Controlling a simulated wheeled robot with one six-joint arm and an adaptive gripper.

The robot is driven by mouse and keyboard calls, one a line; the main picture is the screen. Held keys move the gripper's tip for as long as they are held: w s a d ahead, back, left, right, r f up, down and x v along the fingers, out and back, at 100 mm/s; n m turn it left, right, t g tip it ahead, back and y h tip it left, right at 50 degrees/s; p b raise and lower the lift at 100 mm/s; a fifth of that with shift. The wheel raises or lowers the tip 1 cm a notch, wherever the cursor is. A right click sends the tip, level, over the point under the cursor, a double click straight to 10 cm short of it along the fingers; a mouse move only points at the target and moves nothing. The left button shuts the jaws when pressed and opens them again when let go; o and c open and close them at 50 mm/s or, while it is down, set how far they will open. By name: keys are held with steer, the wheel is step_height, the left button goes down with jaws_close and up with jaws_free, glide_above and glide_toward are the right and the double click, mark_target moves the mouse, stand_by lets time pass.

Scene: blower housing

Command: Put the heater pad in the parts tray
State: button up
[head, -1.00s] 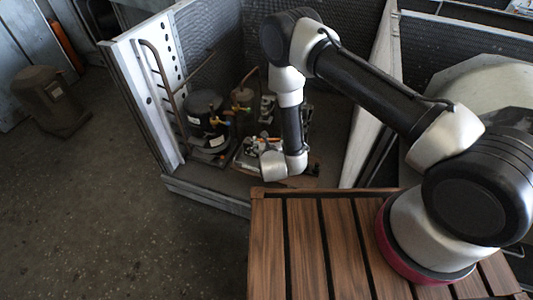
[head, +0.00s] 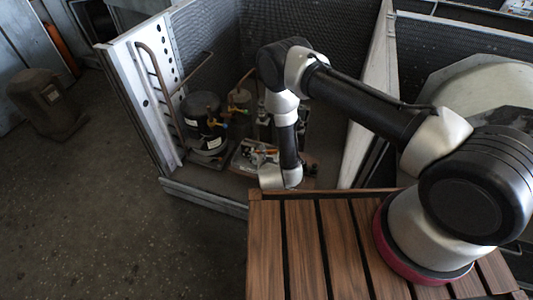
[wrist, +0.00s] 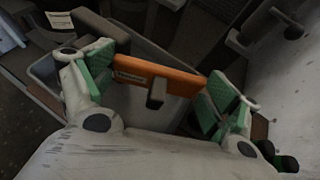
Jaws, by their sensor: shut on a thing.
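The heater pad, an orange strip (wrist: 185,81) with a small dark block on its face, is between the green-padded fingers of my gripper (wrist: 158,80) in the wrist view. The fingers are shut on its two ends. A pale grey tray (wrist: 135,107), seemingly the parts tray, lies below and behind the pad. Pad and fingers hide much of it. I cannot tell whether the pad touches it. In the head view the end of my arm reaches down into the open housing; the fingers and pad cannot be made out there.
The housing holds a black compressor (head: 205,122) and a smaller canister (head: 240,102) left of my arm. A perforated white panel (head: 140,95) and a front sill (head: 205,196) bound it. A slatted wooden deck (head: 300,245) is in front.

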steer(key=shift+f, duration=0.15)
steer(key=o, duration=0.8)
steer(key=v, duration=0.8)
steer(key=r+v, duration=0.1)
steer(key=v, duration=0.3)
steer(key=shift+r, duration=0.15)
